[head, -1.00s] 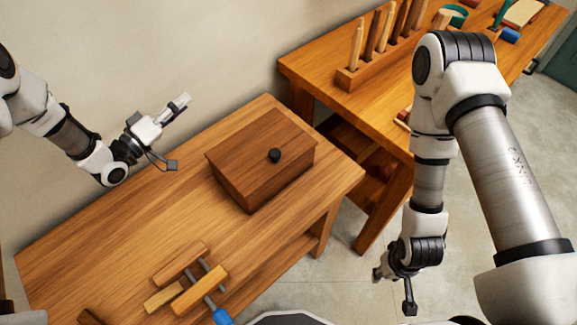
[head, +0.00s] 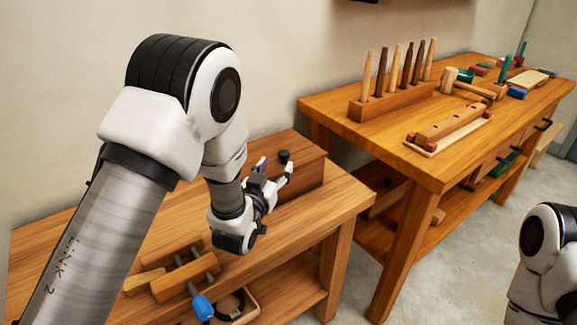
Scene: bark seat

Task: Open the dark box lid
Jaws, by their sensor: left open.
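The dark brown wooden box (head: 308,182) sits at the back of the near workbench, and my left arm hides its left part. Its lid (head: 303,148) looks shut, with a small black knob (head: 284,155) on top. My left gripper (head: 276,168) is open and empty at the box's near side, its fingers pointing toward the box just below the knob in the picture. I cannot tell whether a finger touches the box. My right gripper is out of view; only part of my right arm shows at the right edge.
The near workbench (head: 335,212) also holds a wooden clamp (head: 185,278) with a blue handle (head: 202,307). A second bench (head: 415,165) at right carries a rack of upright tools (head: 390,103), a wooden block (head: 450,125) and a mallet (head: 450,80). Floor lies open to the right.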

